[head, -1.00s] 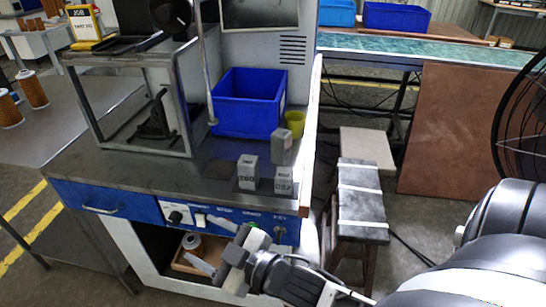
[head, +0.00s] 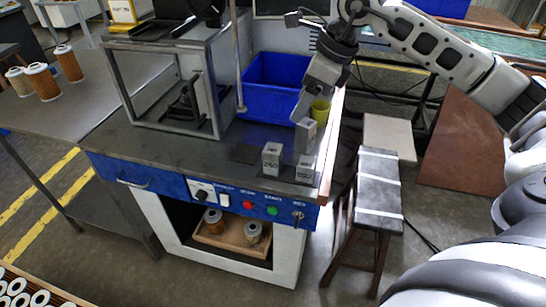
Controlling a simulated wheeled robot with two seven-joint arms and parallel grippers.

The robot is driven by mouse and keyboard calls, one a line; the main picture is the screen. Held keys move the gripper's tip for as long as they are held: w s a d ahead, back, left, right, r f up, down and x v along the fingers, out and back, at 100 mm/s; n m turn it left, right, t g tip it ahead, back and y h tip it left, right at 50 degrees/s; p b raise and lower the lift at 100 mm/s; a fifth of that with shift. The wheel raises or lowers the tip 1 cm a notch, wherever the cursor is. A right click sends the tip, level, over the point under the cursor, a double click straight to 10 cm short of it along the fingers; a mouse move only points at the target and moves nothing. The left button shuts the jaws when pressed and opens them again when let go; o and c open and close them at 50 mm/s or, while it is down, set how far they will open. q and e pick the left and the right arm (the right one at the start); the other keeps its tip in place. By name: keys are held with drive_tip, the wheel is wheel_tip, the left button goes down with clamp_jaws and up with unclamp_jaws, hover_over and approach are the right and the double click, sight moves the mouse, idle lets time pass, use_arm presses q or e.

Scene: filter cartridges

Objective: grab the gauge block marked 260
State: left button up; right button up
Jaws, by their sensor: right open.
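The gauge block marked 260 (head: 271,160) is a small grey upright block near the front right of the metal bench top. A second grey block (head: 305,170), with a marking hard to read, stands to its right. A third grey block (head: 305,137) stands behind that one; its marking is not seen. My right gripper (head: 308,107) comes in from the upper right, open, with its fingers pointing down just above and behind the third block. It is apart from the 260 block, up and to its right. My left gripper is not in view.
A blue bin (head: 270,90) and a yellow cup (head: 320,112) stand behind the blocks. A grey metal frame (head: 165,90) stands to the left. The bench top (head: 180,150) is clear left of the blocks. A stool (head: 377,190) stands right of the bench.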

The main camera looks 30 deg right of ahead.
hover_over(273, 147)
drive_tip(key=s+d, duration=0.2)
wheel_tip(273, 147, down, 7)
drive_tip(key=shift+p+x, duration=1.1)
drive_tip(key=shift+x, duration=1.35)
drive_tip(key=shift+a, duration=0.15)
clamp_jaws()
